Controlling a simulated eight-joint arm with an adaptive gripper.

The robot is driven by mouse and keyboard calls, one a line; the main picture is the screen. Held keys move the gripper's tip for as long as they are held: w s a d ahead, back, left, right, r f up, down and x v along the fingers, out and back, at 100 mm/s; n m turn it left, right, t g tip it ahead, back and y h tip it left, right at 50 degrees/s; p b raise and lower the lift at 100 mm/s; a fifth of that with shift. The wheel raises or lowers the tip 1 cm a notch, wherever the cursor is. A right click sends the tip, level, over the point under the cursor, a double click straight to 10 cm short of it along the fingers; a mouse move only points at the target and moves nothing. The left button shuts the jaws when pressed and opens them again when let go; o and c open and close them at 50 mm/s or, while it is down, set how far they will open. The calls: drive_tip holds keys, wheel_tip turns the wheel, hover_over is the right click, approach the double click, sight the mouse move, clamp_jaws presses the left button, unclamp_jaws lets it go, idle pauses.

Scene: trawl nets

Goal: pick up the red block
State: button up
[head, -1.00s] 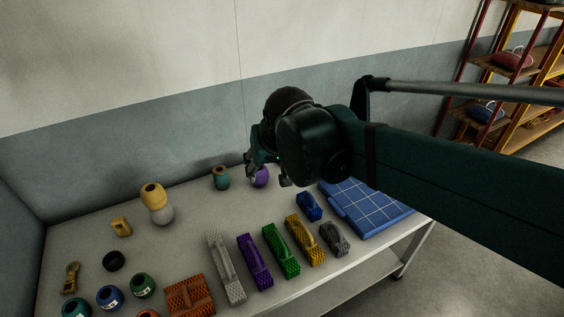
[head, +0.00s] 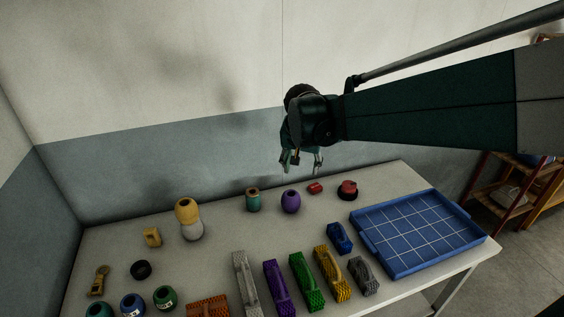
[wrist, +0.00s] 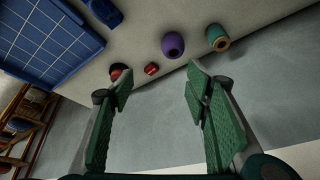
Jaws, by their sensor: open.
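A small red block (head: 315,188) lies near the back edge of the table, between a purple vase-like piece and a black round piece with a red top. The red block also shows in the wrist view (wrist: 151,69), ahead of the fingers and roughly between their lines. My gripper (head: 302,164) is above the table's back edge, above and slightly left of the red block in the head view. Its green-padded fingers (wrist: 160,88) are wide apart in the wrist view, with nothing between them.
The purple piece (head: 291,202) stands left of the block, the black-and-red piece (head: 348,191) close on its right. A teal pot (head: 253,200) is further left. A blue gridded tray (head: 479,231) fills the right end; several coloured brush-like blocks line the front. The wall is behind.

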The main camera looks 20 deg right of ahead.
drive_tip(key=w+d+f+m+g, duration=0.1)
drive_tip(key=w+d+f+m, duration=0.3)
drive_tip(key=w, duration=0.6)
drive_tip(key=m+g+h, duration=0.2)
drive_tip(key=m, duration=0.2)
approach(315, 186)
drive_tip(key=shift+w+f+m, duration=0.1)
drive_tip(key=shift+f+m, duration=0.2)
drive_tip(key=shift+f, duration=0.25)
drive_tip(key=shift+b+x, duration=0.3)
drive_tip(key=shift+x, duration=0.95)
drive_tip(key=shift+b+x, duration=0.35)
drive_tip(key=shift+x, duration=2.25)
drive_tip(key=shift+d, duration=0.15)
